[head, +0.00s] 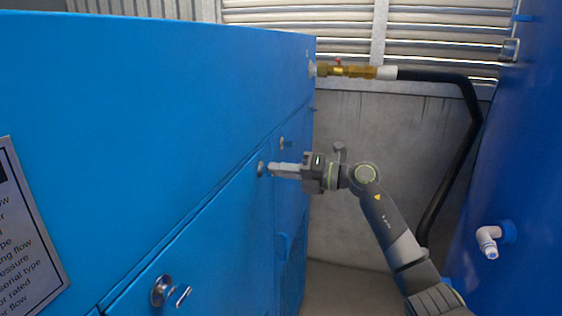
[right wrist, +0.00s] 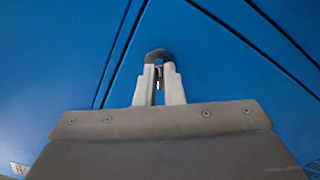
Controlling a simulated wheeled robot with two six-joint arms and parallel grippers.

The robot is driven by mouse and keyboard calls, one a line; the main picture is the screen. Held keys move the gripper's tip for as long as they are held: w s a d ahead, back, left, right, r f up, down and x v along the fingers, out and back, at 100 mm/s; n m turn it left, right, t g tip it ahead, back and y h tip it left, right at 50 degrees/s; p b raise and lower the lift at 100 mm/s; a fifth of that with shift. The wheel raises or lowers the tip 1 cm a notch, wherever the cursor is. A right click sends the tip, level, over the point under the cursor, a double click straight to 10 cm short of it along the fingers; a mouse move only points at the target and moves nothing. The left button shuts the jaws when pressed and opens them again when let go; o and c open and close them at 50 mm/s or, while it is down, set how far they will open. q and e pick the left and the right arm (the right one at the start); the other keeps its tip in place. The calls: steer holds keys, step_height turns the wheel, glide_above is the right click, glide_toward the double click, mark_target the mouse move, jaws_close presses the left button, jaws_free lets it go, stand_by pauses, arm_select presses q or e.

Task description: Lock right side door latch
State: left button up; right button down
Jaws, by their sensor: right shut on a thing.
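The blue cabinet door (head: 205,235) is at the left of the head view and looks flush with its frame. A small metal latch (head: 261,168) sits near the door's upper right corner. My right gripper (head: 272,169) reaches it from the right and is shut on its key or handle. In the right wrist view both fingers (right wrist: 158,88) close around a thin metal piece below the dark round latch base (right wrist: 158,54). The fingers hide most of that piece, so I cannot tell its exact turn. My left gripper is not in view.
A second latch with a key (head: 170,291) is on the door's near left part. Another latch (head: 283,143) sits on the panel beyond. A brass valve (head: 345,70) with a black hose (head: 466,120) is behind. A blue tank (head: 525,150) with a white elbow fitting (head: 488,240) stands right.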

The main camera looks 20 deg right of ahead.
steer(key=shift+f+m+p, duration=0.1)
steer(key=shift+m+p, duration=3)
steer(key=shift+m, duration=0.2)
steer(key=c, duration=1.5)
jaws_free()
steer(key=shift+w, duration=0.1)
steer(key=shift+c, duration=0.2)
steer(key=shift+d+f, duration=0.1)
steer(key=shift+d, duration=0.05)
